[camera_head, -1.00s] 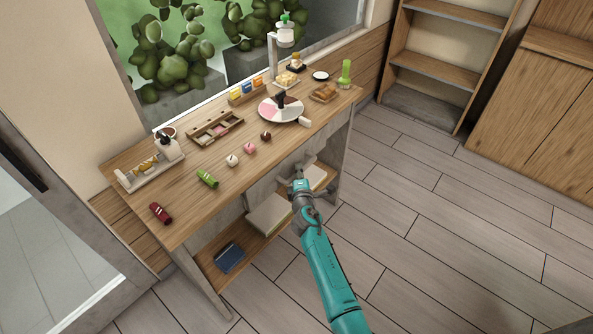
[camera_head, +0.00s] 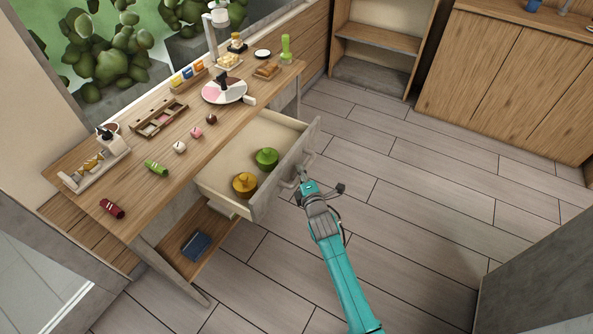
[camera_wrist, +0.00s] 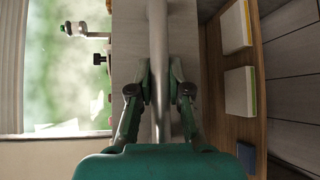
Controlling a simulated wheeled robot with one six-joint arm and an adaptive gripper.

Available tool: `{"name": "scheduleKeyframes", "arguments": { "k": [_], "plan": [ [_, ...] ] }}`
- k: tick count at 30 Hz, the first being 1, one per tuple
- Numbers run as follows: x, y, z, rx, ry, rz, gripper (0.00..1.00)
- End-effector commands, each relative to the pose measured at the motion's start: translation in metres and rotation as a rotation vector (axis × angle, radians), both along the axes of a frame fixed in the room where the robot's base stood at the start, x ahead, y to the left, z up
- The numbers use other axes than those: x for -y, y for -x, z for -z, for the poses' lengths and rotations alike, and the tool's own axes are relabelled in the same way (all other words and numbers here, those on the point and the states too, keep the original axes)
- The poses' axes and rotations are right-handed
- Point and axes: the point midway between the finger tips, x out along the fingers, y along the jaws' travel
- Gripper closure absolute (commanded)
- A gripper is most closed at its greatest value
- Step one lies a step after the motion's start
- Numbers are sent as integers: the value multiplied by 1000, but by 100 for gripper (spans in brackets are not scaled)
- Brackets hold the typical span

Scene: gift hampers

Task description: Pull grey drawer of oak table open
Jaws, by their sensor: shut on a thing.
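The grey drawer (camera_head: 284,176) of the oak table (camera_head: 158,195) stands pulled out in the head view. Inside it sit a green round pot (camera_head: 267,157) and a yellow round pot (camera_head: 245,183). My gripper (camera_head: 302,180) is at the middle of the drawer's front, shut on its handle. In the wrist view, my gripper's fingers (camera_wrist: 160,90) stand on either side of the grey bar handle (camera_wrist: 158,45), with the drawer front behind it. The fingertips are small and partly hidden in the head view.
The tabletop holds a round pink-and-white board (camera_head: 224,92), a wooden tray (camera_head: 158,118) and several small rolls. A dark blue book (camera_head: 196,246) lies on the lower shelf. The floor (camera_head: 420,220) right of the drawer is clear. Wooden cabinets (camera_head: 500,80) stand at the back right.

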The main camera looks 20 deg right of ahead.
Motion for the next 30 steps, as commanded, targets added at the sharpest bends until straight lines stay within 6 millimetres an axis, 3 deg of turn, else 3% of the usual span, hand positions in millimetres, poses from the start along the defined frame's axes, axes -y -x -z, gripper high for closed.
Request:
{"name": "scheduleKeyframes", "arguments": {
  "k": [16, 17, 20, 30],
  "plan": [
    [1, 1, 1, -1, 0, 0, 100],
    [1, 2, 1, -1, 0, 0, 80],
    [1, 1, 1, -1, 0, 0, 57],
    [1, 3, 0, -1, 0, 0, 57]
  ]
}}
